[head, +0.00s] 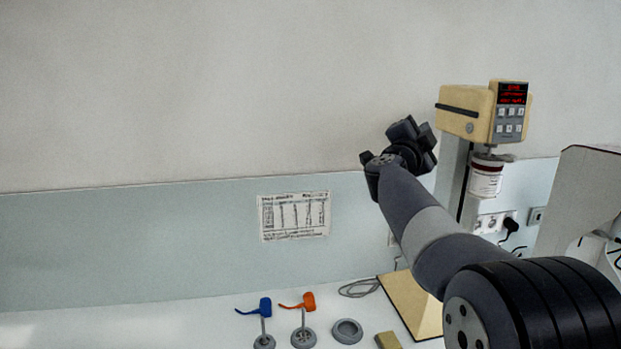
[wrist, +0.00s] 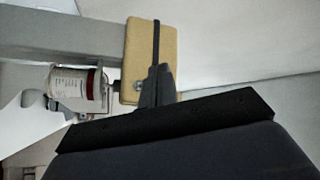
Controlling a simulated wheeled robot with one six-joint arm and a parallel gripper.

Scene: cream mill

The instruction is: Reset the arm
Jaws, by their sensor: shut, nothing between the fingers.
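My arm reaches up from the lower right in the head view, with its wrist and gripper end (head: 415,140) raised in front of the wall, left of the cream mill head. The fingertips are hard to make out there. In the wrist view my gripper (wrist: 158,70) shows as dark fingers close together, shut and empty. Behind them is the cream mill head (wrist: 139,60), which also shows in the head view (head: 466,112). I cannot judge the gap between them.
A jar with a red-banded label (head: 485,180) hangs under the mill head. Blue (head: 265,307) and orange (head: 308,301) tools stand on grey bases on the white bench, beside a grey ring (head: 347,331). A printed sheet (head: 294,216) is on the wall. The upper left is clear.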

